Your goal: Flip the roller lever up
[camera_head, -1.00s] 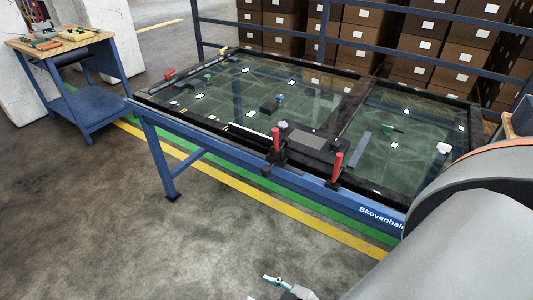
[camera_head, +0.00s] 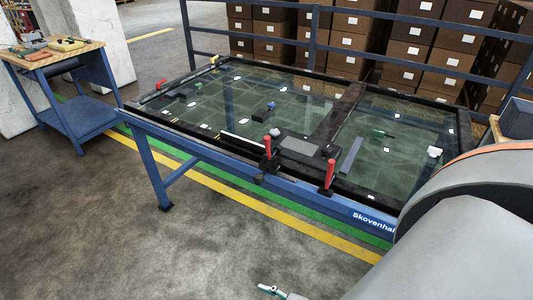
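A cutting table (camera_head: 190,152) with a blue frame and dark green glassy top stands ahead of me. Two red-handled levers stand upright at its front edge, a left one (camera_head: 267,146) and a right one (camera_head: 329,172). Each has a dark mount; which one is the roller lever I cannot tell. A dark bridge (camera_head: 340,112) crosses the top, with a dark box (camera_head: 300,146) at its near end. A piece of what looks like my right gripper (camera_head: 270,290) shows at the bottom edge, well short of the table; its opening is cut off. My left gripper is not in view.
A wooden-topped blue workbench (camera_head: 58,52) with tools stands at the left. Stacked cardboard boxes (camera_head: 345,40) stand behind a blue rail (camera_head: 312,38). The floor (camera_head: 100,225) in front of the table is clear. My large grey arm link covers the lower right.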

